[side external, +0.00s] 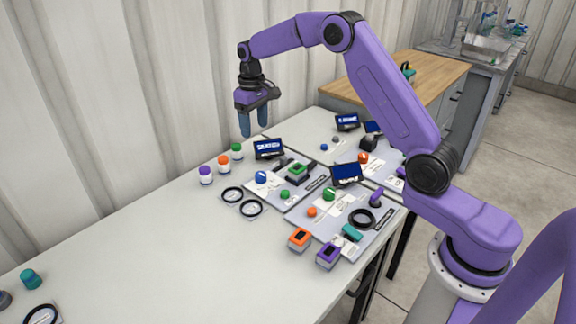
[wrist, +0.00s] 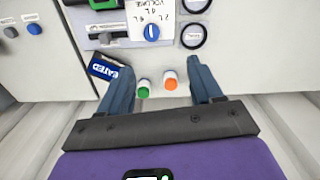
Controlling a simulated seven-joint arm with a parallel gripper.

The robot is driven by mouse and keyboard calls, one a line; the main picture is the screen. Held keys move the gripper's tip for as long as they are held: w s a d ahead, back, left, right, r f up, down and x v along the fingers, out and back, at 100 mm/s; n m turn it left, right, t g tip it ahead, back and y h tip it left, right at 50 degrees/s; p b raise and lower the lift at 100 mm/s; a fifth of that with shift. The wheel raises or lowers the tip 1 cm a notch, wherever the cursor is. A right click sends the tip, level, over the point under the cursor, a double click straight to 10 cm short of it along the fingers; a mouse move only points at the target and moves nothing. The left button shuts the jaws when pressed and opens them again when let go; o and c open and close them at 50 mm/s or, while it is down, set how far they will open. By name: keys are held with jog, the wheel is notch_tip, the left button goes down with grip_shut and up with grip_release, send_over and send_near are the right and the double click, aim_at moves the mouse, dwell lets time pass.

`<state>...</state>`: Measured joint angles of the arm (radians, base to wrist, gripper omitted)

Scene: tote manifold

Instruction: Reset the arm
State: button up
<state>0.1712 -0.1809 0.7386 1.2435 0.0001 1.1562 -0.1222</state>
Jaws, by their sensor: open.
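My gripper (side external: 254,130) hangs pointing down in the side external view, above the far edge of the white table (side external: 150,232). Its two blue fingers are apart, with nothing between them in that view. In the wrist view my gripper (wrist: 160,72) also shows its fingers spread. The green-capped bottle (wrist: 143,88) and the orange-capped bottle (wrist: 169,80) appear in the gap between the fingers, standing on the table below and untouched. My arm is raised and bent over the table.
A purple-capped bottle (side external: 205,175) stands beside the other two. Black rings (side external: 251,208), small displays (side external: 346,174) and panels with coloured knobs cover the table's right part. Orange (side external: 299,239) and purple (side external: 329,255) boxes sit near the front edge. The left middle of the table is clear.

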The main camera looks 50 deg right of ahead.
jog(key=s+a+r+n, duration=0.3)
jog(key=s+a, duration=0.3)
jog(key=s, duration=0.4)
jog(key=s+a+r+n, duration=0.2)
jog(key=s+a+r, duration=0.1)
jog(key=s+a, duration=0.55)
jog(key=s+d+f+n, duration=0.1)
jog(key=s+d+n, duration=0.2)
jog(key=s, duration=1)
jog(key=s+d+f+n, duration=0.1)
jog(key=s+d+n, duration=0.2)
jog(key=s, duration=0.9)
jog(key=shift+s+d+f, duration=0.25)
jog(key=shift+s+d, duration=0.1)
jog(key=shift+d, duration=0.35)
